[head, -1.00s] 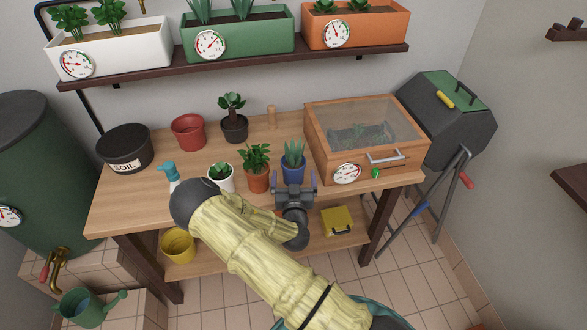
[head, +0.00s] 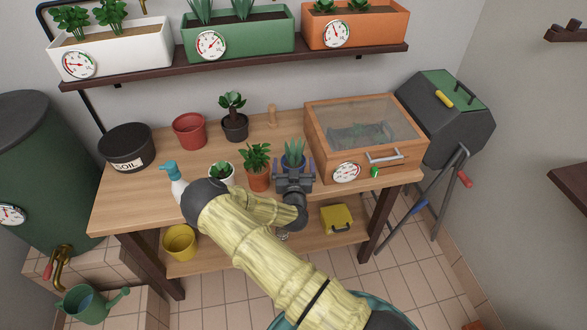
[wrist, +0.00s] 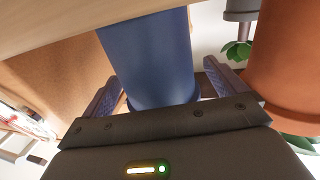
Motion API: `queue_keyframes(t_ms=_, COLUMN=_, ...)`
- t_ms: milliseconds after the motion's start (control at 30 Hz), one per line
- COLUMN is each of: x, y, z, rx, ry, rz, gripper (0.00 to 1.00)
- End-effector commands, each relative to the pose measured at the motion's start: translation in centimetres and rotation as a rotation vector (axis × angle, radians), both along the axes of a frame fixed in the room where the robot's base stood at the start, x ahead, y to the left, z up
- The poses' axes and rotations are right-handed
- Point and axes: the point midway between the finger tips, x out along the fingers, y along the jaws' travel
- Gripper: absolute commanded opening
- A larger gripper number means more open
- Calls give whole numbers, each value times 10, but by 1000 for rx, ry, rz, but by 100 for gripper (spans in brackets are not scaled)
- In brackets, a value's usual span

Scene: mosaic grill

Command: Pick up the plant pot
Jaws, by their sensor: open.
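The blue plant pot (wrist: 150,60) with a spiky green plant (head: 294,150) stands on the wooden bench. My gripper (head: 294,166) is open, with one finger on each side of the blue pot. In the wrist view, which shows the scene upside down, the pot sits between the two fingers, with a gap visible at its left; whether either finger touches is unclear. The terracotta pot (head: 258,182) with a leafy plant stands close on the left, and it shows large in the wrist view (wrist: 285,70). My gripper hides most of the blue pot in the head view.
A white pot (head: 221,179), spray bottle (head: 174,178), dark pot (head: 235,130), empty red pot (head: 188,134) and soil tin (head: 126,150) stand to the left. A wooden glass-topped box (head: 322,152) with a dial is close on the right. Planters line the shelf (head: 240,68) above.

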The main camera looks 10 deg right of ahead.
Motion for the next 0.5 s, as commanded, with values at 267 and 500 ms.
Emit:
queue_keyframes(t_ms=267, x=0, y=0, z=0, rx=0, ry=0, rz=0, gripper=97)
queue_keyframes(t_ms=500, x=-1, y=0, z=0, rx=0, ry=0, rz=-1, gripper=75)
